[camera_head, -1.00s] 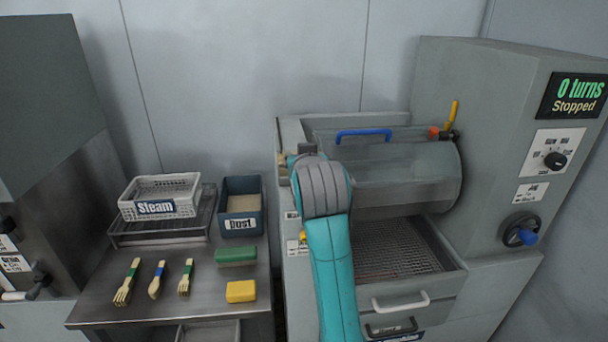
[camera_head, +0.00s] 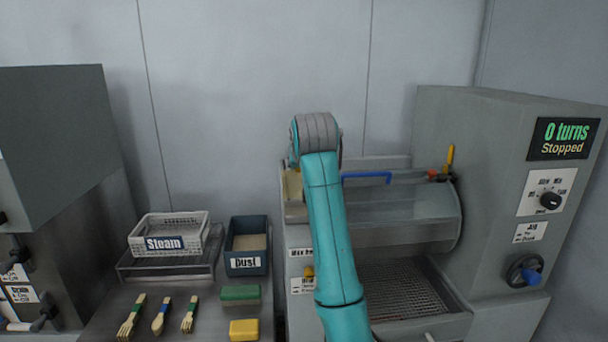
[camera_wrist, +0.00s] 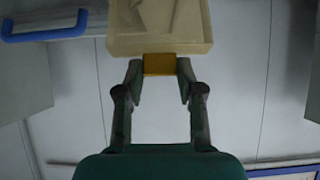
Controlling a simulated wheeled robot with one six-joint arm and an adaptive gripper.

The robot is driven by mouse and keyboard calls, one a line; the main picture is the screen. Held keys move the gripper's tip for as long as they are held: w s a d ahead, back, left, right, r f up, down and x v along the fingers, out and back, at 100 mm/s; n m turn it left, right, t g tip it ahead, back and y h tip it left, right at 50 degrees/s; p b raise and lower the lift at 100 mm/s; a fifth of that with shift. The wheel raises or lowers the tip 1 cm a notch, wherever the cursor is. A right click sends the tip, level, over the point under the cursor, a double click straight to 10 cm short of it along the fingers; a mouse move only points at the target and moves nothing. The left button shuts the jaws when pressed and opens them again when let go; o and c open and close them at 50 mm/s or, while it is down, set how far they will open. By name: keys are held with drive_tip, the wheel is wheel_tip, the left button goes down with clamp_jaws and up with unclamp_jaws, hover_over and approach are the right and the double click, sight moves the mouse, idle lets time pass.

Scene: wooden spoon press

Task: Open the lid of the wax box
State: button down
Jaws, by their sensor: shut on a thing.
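In the wrist view my gripper (camera_wrist: 158,75) is shut on a small orange-yellow tab (camera_wrist: 159,64). The tab is at the edge of a pale cream, shallow box-like piece, which looks like the wax box lid (camera_wrist: 160,44). In the head view a cream part of the wax box (camera_head: 292,187) shows at the left end of the press, just left of my arm. My arm hides most of the box there, and my fingers are hidden too. I cannot tell exactly how far the lid is tilted.
A blue handle (camera_head: 367,177) is on the clear drum cover (camera_head: 410,215) right of my arm. The press's control column (camera_head: 480,190) stands further right.

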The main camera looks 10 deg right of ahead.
drive_tip(key=w, duration=0.1)
drive_tip(key=w+r+g, duration=0.1)
drive_tip(key=shift+w+r, duration=0.15)
drive_tip(key=shift+w, duration=0.25)
drive_tip(key=shift+w+g, duration=0.3)
drive_tip(key=shift+w, duration=0.7)
drive_tip(key=shift+w+f+g, duration=0.25)
drive_tip(key=shift+w+g, duration=0.5)
drive_tip(key=shift+w+f+g, duration=0.25)
drive_tip(key=shift+w+g, duration=0.5)
drive_tip(key=shift+w+f, duration=0.1)
drive_tip(key=c, duration=0.7)
unclamp_jaws()
drive_tip(key=shift+f, duration=0.1)
